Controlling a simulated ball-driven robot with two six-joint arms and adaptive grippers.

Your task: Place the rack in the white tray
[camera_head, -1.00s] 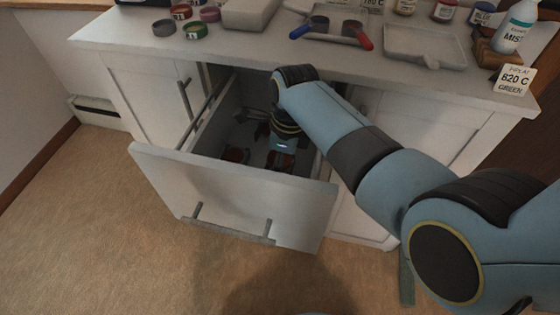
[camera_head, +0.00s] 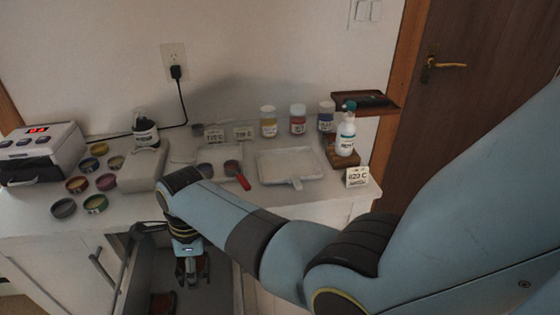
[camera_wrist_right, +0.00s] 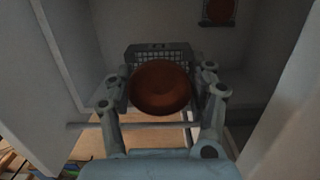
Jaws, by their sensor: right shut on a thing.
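My right gripper (camera_head: 191,274) hangs at the open drawer in the head view. In the right wrist view its fingers (camera_wrist_right: 163,104) are shut on a dark grey rack (camera_wrist_right: 160,52) with a grid panel. A round reddish-brown disc (camera_wrist_right: 160,87) sits at the rack, between the fingers, and hides part of it. An empty white tray (camera_head: 290,166) lies on the counter, up and right of the gripper. A second pale tray (camera_head: 218,152), left of it, has a red-handled tool (camera_head: 236,172) and a dark-ended one at its front. My left gripper is out of view.
Another reddish-brown disc piece (camera_head: 162,303) lies in the drawer (camera_head: 140,282); one also shows in the wrist view (camera_wrist_right: 219,9). Jars (camera_head: 297,119), a spray bottle (camera_head: 346,133) and an 820 C card (camera_head: 357,177) stand around the tray. Coloured tins (camera_head: 95,203) and a white device (camera_head: 40,153) stand left.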

